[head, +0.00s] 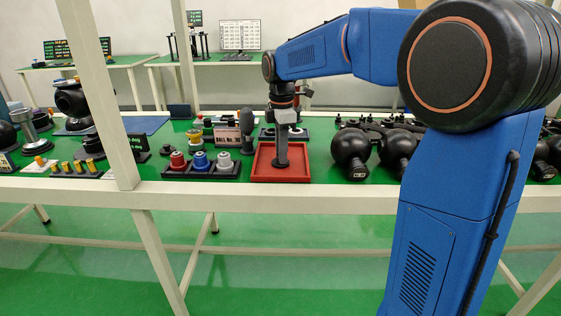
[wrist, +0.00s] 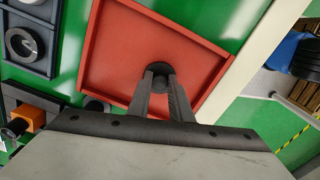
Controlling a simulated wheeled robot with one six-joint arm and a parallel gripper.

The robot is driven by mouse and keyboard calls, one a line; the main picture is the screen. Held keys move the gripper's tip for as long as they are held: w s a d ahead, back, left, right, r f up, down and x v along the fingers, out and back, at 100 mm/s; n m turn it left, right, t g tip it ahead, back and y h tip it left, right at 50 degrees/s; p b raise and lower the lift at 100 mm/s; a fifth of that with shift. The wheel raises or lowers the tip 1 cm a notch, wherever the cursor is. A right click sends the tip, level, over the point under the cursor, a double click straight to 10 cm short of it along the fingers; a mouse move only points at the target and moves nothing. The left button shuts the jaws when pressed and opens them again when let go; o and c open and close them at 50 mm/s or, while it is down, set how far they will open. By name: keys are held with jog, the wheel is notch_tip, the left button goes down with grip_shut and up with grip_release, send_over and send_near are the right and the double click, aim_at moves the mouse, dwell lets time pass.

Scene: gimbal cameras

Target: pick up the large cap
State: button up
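My gripper (wrist: 160,76) points down over the red tray (wrist: 107,55), which also shows in the head view (head: 260,173). Its two grey fingers have a narrow gap between them. A dark round piece (wrist: 158,72), perhaps the large cap, shows at the fingertips, inside the tray outline. The fingers hide part of its sides, so I cannot tell whether they press on it. In the head view my gripper (head: 281,163) reaches down to the tray, and the piece cannot be made out apart from the fingers.
A black upright piece (head: 246,122) stands close behind. The table's pale front edge (head: 330,199) is near.

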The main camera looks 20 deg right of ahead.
grip_shut()
notch_tip(320, 180, up, 10)
dwell(0.4)
